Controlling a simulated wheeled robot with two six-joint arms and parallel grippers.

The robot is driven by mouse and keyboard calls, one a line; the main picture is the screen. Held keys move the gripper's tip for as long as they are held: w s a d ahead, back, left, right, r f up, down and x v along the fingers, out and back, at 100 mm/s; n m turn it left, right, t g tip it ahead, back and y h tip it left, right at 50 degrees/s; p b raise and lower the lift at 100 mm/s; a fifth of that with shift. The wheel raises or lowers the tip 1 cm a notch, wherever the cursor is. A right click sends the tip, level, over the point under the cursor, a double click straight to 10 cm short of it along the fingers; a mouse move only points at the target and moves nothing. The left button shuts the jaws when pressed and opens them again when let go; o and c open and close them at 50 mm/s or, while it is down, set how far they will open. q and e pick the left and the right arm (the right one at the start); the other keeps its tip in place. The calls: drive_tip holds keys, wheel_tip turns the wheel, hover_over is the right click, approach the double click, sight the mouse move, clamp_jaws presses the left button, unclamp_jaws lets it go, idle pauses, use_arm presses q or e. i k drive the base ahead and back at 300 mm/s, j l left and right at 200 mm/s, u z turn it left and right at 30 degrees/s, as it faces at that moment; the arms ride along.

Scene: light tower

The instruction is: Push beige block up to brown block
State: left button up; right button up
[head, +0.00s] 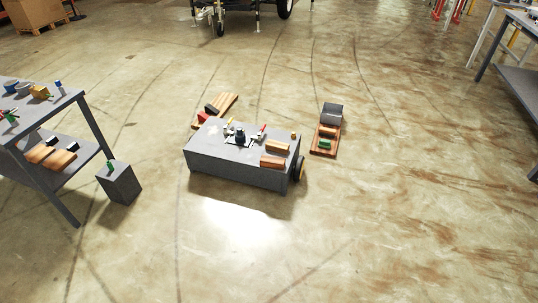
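A low grey box-shaped platform (215,149) stands on the floor near the middle of the head view. A reddish-brown block (272,161) lies on its top near the front right edge. A lighter tan, beige-looking block (278,147) lies just behind it, roughly parallel. A narrow gap seems to show between the two blocks, but they are too small to be sure. Neither of my grippers is in view.
The platform top also holds a dark knob-like part (240,136) and small red and yellow pieces. A grey workbench (75,98) stands left, with a grey bin (119,185) beside it. Planks and a tray (325,146) lie behind. The front floor is clear.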

sight(272, 146)
drive_tip(key=i+z, duration=0.1)
drive_tip(key=i, duration=0.3)
drive_tip(key=i+l, duration=0.1)
drive_tip(key=i, duration=0.25)
drive_tip(key=i+l, duration=0.1)
drive_tip(key=i, duration=0.3)
